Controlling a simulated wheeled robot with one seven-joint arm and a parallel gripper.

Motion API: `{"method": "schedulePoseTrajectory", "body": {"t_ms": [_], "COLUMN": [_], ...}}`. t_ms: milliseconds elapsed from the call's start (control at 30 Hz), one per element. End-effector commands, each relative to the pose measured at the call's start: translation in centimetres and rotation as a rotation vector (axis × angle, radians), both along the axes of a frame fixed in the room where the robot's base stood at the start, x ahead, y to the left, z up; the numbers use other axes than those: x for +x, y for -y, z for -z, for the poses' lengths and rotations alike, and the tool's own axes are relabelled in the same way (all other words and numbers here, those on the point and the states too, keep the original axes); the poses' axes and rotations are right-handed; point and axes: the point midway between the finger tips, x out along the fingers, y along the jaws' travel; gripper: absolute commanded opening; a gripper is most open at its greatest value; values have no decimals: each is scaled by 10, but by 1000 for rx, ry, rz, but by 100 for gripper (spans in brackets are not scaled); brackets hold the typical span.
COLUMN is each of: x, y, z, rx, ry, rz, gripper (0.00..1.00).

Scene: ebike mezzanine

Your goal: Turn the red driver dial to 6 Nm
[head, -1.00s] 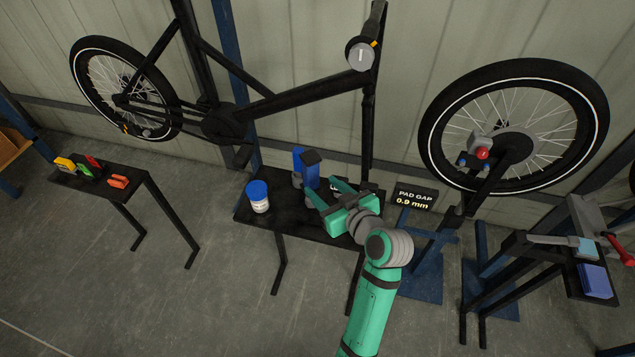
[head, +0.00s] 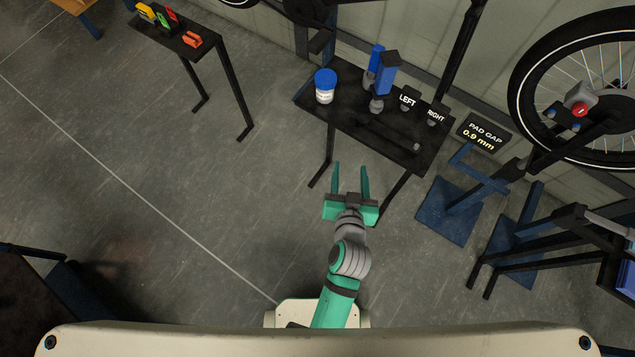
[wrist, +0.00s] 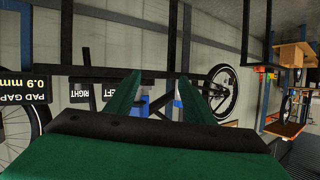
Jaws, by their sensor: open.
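My gripper (head: 350,168) is open and empty in the head view, over the floor in front of the middle table (head: 345,122). Its two green fingers point toward that table, and they also show in the wrist view (wrist: 157,92). The right-hand stand (head: 572,240) is cut off by the picture's edge.
The middle table holds a blue-lidded jar (head: 325,86), blue-topped tools (head: 387,75) and LEFT (head: 408,98) and RIGHT (head: 436,116) labels. A PAD GAP sign (head: 484,133) reads 0.9 mm. A small table (head: 180,38) stands at the back left. Open floor lies left.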

Motion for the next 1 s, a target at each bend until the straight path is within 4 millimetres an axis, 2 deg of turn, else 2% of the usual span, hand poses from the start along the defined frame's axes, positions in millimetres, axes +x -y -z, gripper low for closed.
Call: {"method": "schedulePoseTrajectory", "body": {"t_ms": [33,267,467,600,800,1000], "x": [-19,-92,-153,-189,-218,-224], "y": [-10,-36,-58,-72,-84,-87], "z": [7,8,-10,-30,-53,-59], "rx": [-3,-43,-78,-96,-107,-108], "ry": [-7,18,58,93,130,142], "rz": [4,22,-9,-49,-99,-110], "gripper": [48,48,48,48,48,48]}}
